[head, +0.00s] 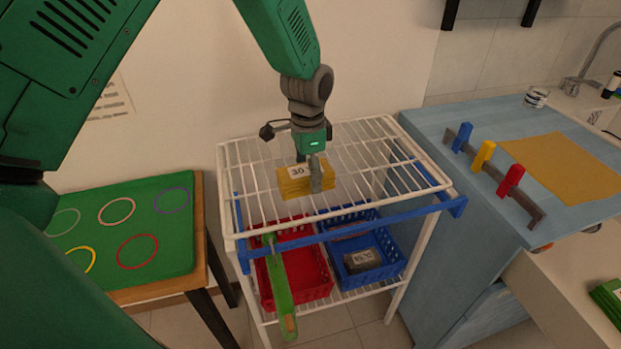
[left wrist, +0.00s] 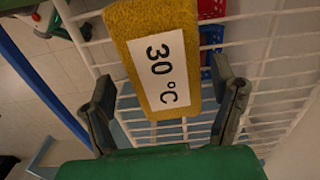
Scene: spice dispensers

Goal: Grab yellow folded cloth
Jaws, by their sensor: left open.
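The yellow folded cloth (head: 296,189) with a white "30 °C" label lies on the white wire top shelf of the rack. My left gripper (head: 311,174) is above it in the head view, and one finger covers part of its right side. In the left wrist view my left gripper (left wrist: 163,85) is open, and the cloth (left wrist: 133,45) shows between its two fingers with a gap on each side. I cannot tell whether the fingers are level with the cloth or above it. My right gripper is not in view.
The white wire rack (head: 384,126) has a blue front rail (head: 350,221). Red (head: 314,284) and blue (head: 379,239) baskets stand below. A green-handled tool (head: 280,290) hangs in front. A green mat (head: 130,207) with rings is left; a blue counter (head: 440,117) with colored pegs is right.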

